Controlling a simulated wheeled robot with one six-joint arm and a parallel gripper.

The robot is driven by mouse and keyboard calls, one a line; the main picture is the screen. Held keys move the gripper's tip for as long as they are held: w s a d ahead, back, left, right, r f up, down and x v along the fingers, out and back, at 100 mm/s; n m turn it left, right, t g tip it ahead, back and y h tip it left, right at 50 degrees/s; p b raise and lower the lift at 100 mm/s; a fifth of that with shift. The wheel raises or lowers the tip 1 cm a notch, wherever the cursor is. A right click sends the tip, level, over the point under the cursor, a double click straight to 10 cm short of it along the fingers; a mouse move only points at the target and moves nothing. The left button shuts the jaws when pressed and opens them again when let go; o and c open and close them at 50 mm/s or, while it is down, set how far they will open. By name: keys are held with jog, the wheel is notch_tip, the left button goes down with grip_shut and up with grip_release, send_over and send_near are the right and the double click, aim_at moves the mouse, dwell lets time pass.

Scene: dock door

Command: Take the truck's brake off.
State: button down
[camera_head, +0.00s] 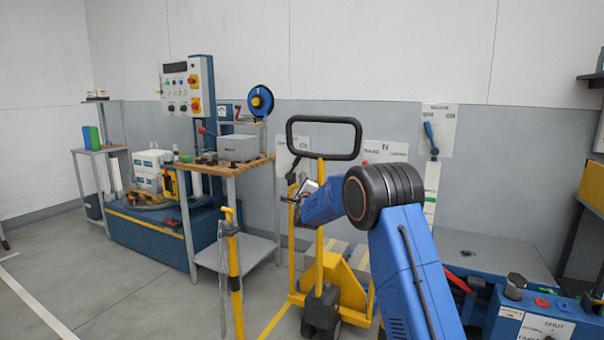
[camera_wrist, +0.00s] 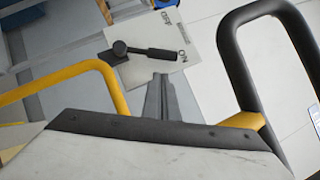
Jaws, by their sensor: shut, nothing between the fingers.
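The yellow pallet truck (camera_head: 335,285) stands in the middle of the head view, with a black loop handle (camera_head: 325,119). The handle also shows at the right of the wrist view (camera_wrist: 240,70). The lever also shows below the loop handle in the head view (camera_head: 294,168). My gripper (camera_head: 290,198) is shut and empty by the truck's yellow uprights. In the wrist view its fingertips (camera_wrist: 160,77) point towards the lever, seemingly without touching it.
A wooden-topped workbench (camera_head: 240,168) with a grey box stands left of the truck. A yellow post (camera_head: 232,265) stands in front of it. A wall panel with a blue lever (camera_head: 430,137) is right of my arm. A blue control console (camera_head: 540,320) is at lower right. Floor at left is clear.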

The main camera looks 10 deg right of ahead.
aim_at(295, 165)
jog(key=x, duration=0.9)
jog(key=shift+w+r, duration=0.1)
jog(key=shift+w, duration=0.1)
jog(key=shift+r, duration=0.1)
jog(key=w+a+r, duration=0.2)
jog(key=shift+a+r, duration=0.25)
jog(key=shift+r, duration=0.1)
jog(key=shift+s, duration=0.2)
